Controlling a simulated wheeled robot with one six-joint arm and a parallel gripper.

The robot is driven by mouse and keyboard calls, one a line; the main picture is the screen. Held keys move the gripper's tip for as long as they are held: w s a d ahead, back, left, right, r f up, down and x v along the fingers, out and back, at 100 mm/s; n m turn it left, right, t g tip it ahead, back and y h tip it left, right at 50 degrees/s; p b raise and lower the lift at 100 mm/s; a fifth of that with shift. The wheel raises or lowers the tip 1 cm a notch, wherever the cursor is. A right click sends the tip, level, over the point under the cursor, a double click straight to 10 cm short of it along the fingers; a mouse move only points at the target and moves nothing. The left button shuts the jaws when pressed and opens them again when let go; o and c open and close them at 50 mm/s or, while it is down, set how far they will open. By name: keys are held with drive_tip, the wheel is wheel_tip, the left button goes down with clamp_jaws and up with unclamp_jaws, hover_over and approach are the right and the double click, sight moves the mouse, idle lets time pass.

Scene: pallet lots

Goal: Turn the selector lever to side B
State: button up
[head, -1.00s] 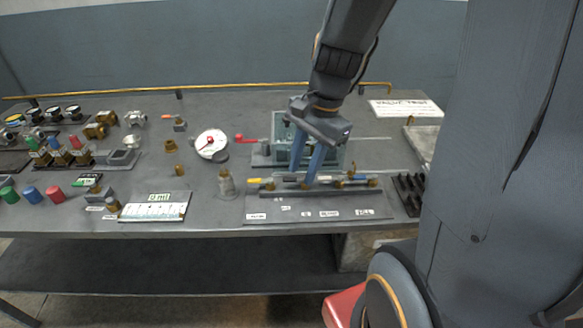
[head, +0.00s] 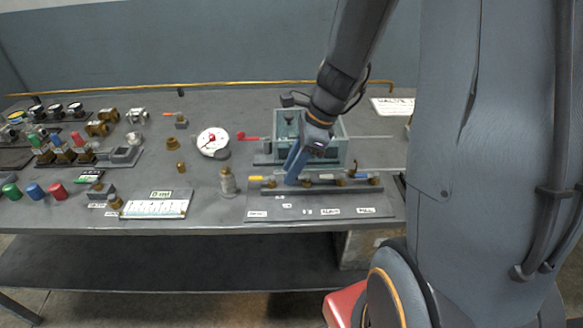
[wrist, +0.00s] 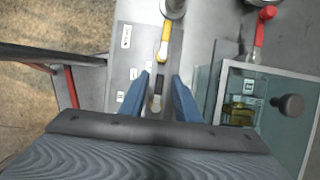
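A valve manifold plate (head: 310,206) with a row of levers and small white labels lies at the front right of the bench. A yellow-handled lever (head: 255,179) is at its left end; it also shows in the wrist view (wrist: 164,42). A dark-handled lever (wrist: 162,75) shows between my fingers in the wrist view. My gripper (head: 291,181) is low over the row. In the wrist view my gripper (wrist: 161,77) is open, its blue fingers on either side of the dark lever; contact cannot be told. The labels are too small to read, so side B cannot be told.
A glass-sided box (head: 342,149) stands just behind the plate. A red lever (head: 247,137) sticks out left of it. A round white dial (head: 212,141) and a metal weight (head: 227,183) stand to the left.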

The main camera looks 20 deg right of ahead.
drive_tip(key=shift+f, duration=0.15)
clamp_jaws()
drive_tip(key=n+p, duration=0.1)
drive_tip(key=n, duration=0.1)
drive_tip(key=s+n+g+p, duration=0.1)
drive_tip(key=shift+s+a+n, duration=0.1)
drive_tip(key=shift+a+n, duration=0.05)
drive_tip(key=shift+n, duration=0.25)
drive_tip(key=n, duration=0.1)
drive_tip(key=s+n+g+p, duration=0.1)
drive_tip(key=n, duration=0.1)
drive_tip(key=n+g+p, duration=0.1)
drive_tip(key=shift+s, duration=0.25)
drive_tip(key=n+g+p, duration=0.1)
drive_tip(key=n, duration=0.1)
drive_tip(key=s+d+n+h+p, duration=0.1)
drive_tip(key=n, duration=0.2)
drive_tip(key=shift+s+d+g, duration=0.1)
drive_tip(key=shift+g, duration=0.3)
drive_tip(key=shift+s+d+n+g+h+p, duration=0.15)
drive_tip(key=shift+d+n+h+p, duration=0.15)
drive_tip(key=shift+n, duration=0.55)
drive_tip(key=shift+s+d+n+g+h+p, duration=0.1)
drive_tip(key=shift+d+n+h+p, duration=0.15)
drive_tip(key=shift+n, duration=0.65)
drive_tip(key=shift+s+d+n+g+h+p, duration=0.2)
drive_tip(key=shift+n+h+p, duration=0.15)
drive_tip(key=shift+n, duration=0.5)
